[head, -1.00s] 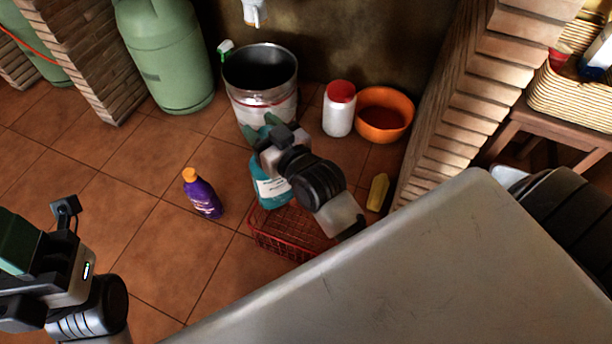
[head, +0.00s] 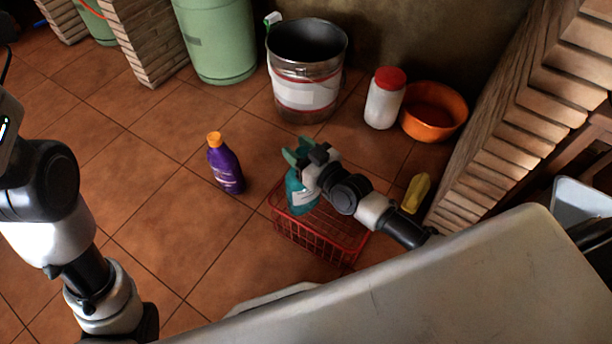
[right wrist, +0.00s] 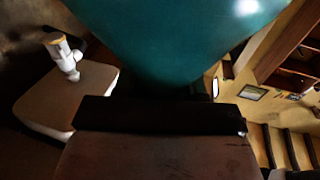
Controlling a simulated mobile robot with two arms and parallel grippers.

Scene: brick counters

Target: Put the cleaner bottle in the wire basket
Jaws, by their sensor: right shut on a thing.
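The teal cleaner bottle (head: 300,197), with a pale label, is upright at the back left part of the red wire basket (head: 318,240) in the head view. Its lower end shows within the basket's outline; I cannot tell whether it touches the basket's bottom. My right gripper (head: 308,164) is shut on the bottle's upper part and hides some of it. In the right wrist view the teal bottle (right wrist: 180,35) fills the top middle, against a dark finger. My left arm is at the left edge; its gripper fingers are out of frame.
A purple bottle (head: 225,166) with an orange cap stands left of the basket. Behind are a metal bucket (head: 305,90), a white jar (head: 383,103) and an orange bowl (head: 433,112). A yellow object (head: 416,192) lies right, by the brick pillar (head: 510,130).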

